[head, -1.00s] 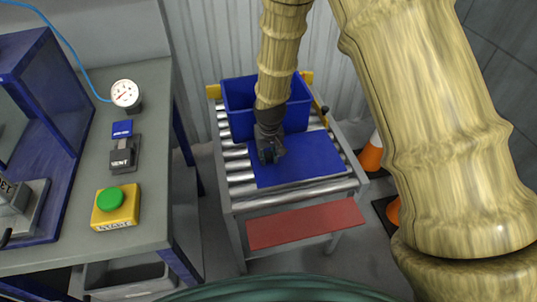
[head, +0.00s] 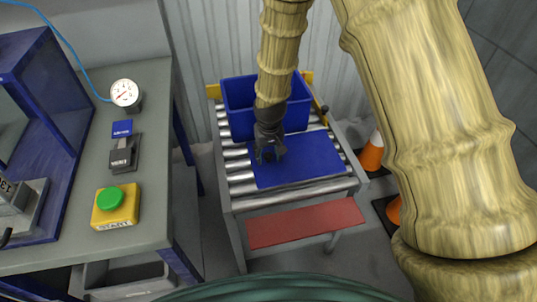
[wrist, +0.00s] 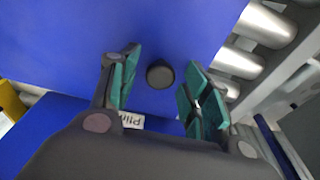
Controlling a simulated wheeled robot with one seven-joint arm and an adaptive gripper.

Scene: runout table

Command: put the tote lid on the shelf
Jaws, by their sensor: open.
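The tote lid (head: 306,164) is a flat blue panel lying on the roller table in front of the blue tote (head: 237,97). In the wrist view the lid (wrist: 130,40) fills much of the picture and has a round dark knob (wrist: 160,74) on it. My gripper (head: 270,157) is over the left part of the lid in the head view. In the wrist view my gripper (wrist: 160,95) is open, with its green-padded fingers on either side of the knob and nothing held between them. The red panel (head: 305,223) below the rollers may be the shelf.
Metal rollers (head: 238,178) show around the lid. A workbench (head: 155,200) at the left carries a gauge (head: 126,94), a vent switch (head: 123,155) and a start button (head: 114,205). An orange cone (head: 371,153) stands right of the roller table. The red panel is bare.

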